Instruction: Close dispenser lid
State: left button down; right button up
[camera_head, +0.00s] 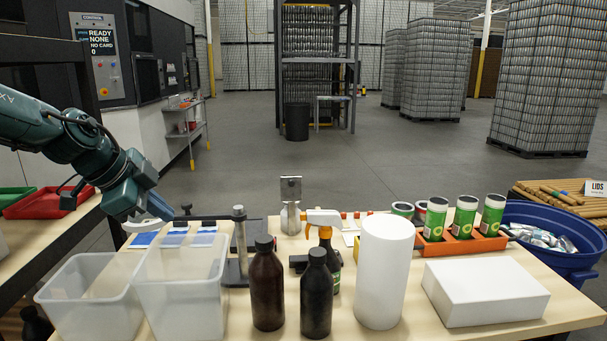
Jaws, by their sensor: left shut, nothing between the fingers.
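The dispenser appears to be a small pale bottle (290,218) near the middle of the table. A square metal flap, which looks like its lid (291,189), stands upright above it, so it looks open. My left gripper (148,223) is at the left, above the back of the clear bins and well to the left of the dispenser. It is shut and empty, with its fingers partly hard to make out. My right gripper is not in view.
A metal stand (239,245) with a horizontal arm is between my left gripper and the dispenser. Clear bins (182,292), dark bottles (267,285), a spray bottle (325,235) and a white roll (385,272) crowd the front. An orange rack (460,243) holds green cans.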

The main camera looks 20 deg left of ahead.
aim_at(291, 187)
jog(key=i+l, duration=0.15)
jog(key=i, duration=0.35)
jog(key=i+l, duration=0.15)
jog(key=i, duration=0.35)
